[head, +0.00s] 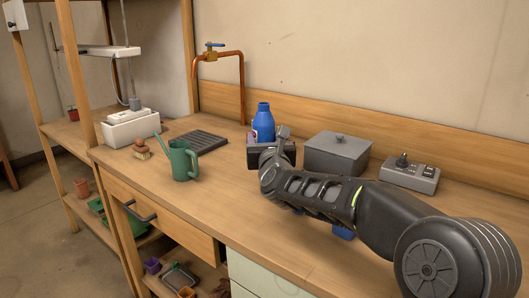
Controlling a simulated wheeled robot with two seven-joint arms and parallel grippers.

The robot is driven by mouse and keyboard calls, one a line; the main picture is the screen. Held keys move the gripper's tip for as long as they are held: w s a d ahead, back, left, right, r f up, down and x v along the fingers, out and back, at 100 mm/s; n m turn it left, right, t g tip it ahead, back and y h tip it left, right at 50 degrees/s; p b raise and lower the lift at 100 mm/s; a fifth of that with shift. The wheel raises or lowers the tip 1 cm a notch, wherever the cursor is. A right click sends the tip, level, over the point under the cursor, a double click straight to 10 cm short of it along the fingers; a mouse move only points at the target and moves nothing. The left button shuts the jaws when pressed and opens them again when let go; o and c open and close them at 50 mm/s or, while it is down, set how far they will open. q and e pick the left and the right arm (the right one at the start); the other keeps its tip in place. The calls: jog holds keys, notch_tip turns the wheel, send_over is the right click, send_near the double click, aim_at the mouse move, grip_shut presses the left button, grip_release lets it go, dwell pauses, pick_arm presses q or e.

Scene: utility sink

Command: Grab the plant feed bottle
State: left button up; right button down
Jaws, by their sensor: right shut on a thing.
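My left gripper is not in view.
A green watering can (180,162) stands left of the bottle, near a dark ribbed tray (196,142). A grey lidded box (337,154) and a grey control box (409,175) stand right. A copper tap (212,55) rises behind.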

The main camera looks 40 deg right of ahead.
aim_at(265, 127)
notch_tip(265, 127, up, 4)
jog(key=shift+f+p, duration=0.15)
jog(key=shift+p, duration=0.15)
